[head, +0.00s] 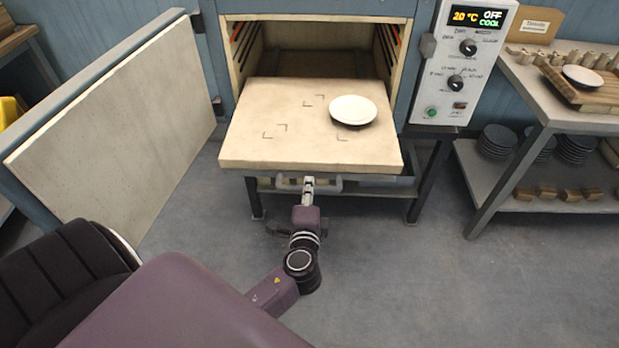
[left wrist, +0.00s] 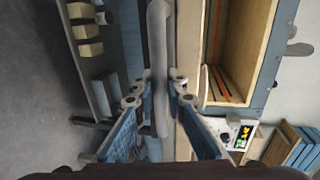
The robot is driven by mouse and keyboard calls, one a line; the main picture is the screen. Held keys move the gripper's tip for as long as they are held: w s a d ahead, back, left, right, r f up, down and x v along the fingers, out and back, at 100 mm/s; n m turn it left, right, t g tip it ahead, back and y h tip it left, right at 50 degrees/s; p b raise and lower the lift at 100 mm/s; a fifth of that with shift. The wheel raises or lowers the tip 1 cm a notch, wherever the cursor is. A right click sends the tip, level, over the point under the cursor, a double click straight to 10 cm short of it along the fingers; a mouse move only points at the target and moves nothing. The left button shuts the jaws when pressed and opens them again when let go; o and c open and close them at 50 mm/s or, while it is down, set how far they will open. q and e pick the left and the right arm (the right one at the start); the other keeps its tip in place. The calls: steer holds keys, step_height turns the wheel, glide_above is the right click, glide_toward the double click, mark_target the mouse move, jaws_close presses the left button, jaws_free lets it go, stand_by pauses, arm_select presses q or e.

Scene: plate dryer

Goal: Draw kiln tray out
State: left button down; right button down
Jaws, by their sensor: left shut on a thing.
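The kiln tray (head: 270,115) is a pale slab that sticks well out of the kiln's open mouth (head: 315,50). A white plate (head: 353,110) lies on its right part, and corner marks show on the bare surface to the left. My left gripper (head: 308,184) is shut on the grey bar handle (head: 332,184) at the tray's front edge. In the left wrist view, the fingers (left wrist: 158,100) close around the handle bar (left wrist: 158,45) from both sides. My right gripper is in neither view.
The kiln door (head: 120,115) stands open at the left. A control panel (head: 465,65) reading 20 °C, OFF and COOL is at the right. A side table (head: 535,100) with stacked dark plates on its shelf stands further right. The floor (head: 420,270) before the kiln is clear.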

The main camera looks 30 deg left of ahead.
arm_select(q)
steer(key=shift+s+d+f, duration=0.1)
steer(key=shift+s+d, duration=0.25)
steer(key=shift+s, duration=0.2)
steer(key=shift+s+d, duration=0.3)
steer(key=shift+s, duration=0.25)
steer(key=c, duration=2)
jaws_free()
steer(key=shift+o, duration=0.2)
steer(key=v, duration=1.2)
